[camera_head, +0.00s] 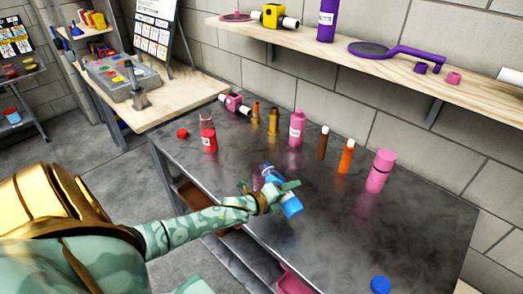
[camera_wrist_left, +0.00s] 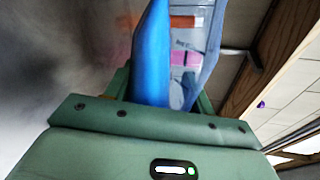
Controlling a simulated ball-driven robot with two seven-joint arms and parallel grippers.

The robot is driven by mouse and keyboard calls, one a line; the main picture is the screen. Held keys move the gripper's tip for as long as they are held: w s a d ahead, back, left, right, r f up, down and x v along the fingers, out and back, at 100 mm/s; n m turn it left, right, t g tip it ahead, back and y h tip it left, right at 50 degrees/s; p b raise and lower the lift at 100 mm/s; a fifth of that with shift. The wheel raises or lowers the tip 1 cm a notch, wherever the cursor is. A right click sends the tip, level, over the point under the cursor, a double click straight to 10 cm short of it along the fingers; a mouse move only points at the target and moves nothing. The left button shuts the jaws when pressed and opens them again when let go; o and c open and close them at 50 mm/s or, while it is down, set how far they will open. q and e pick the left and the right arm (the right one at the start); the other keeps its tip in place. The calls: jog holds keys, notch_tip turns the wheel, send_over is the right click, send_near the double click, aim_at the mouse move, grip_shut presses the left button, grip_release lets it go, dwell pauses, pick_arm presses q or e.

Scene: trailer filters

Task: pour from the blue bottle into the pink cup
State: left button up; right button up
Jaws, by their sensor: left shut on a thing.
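The blue bottle (camera_head: 292,208) is tilted in my left gripper (camera_head: 272,192) over the dark metal table. Its blue end points down to the right in the head view. The gripper is shut on it. A small dark pink shape (camera_head: 258,183), perhaps the pink cup, shows just left of the gripper, partly hidden; I cannot tell whether they touch. In the left wrist view, blue shapes fill the middle, and a small pink patch (camera_wrist_left: 188,59) shows between them. I cannot see any liquid. My right gripper is not in view.
Behind the gripper stand a red bottle (camera_head: 209,142), a pink bottle (camera_head: 296,128), a brown tube (camera_head: 322,143), an orange tube (camera_head: 345,157) and a pink capped bottle (camera_head: 379,172). A blue cap (camera_head: 380,285) lies at the front right. The table (camera_head: 400,228) is clear between.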

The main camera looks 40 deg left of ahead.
pick_arm(q)
jog(key=shift+w+a+r+n+p, duration=0.1)
jog(key=shift+a+r+n+p, duration=0.1)
jog(key=shift+r+n+p, duration=0.65)
dwell(2.4)
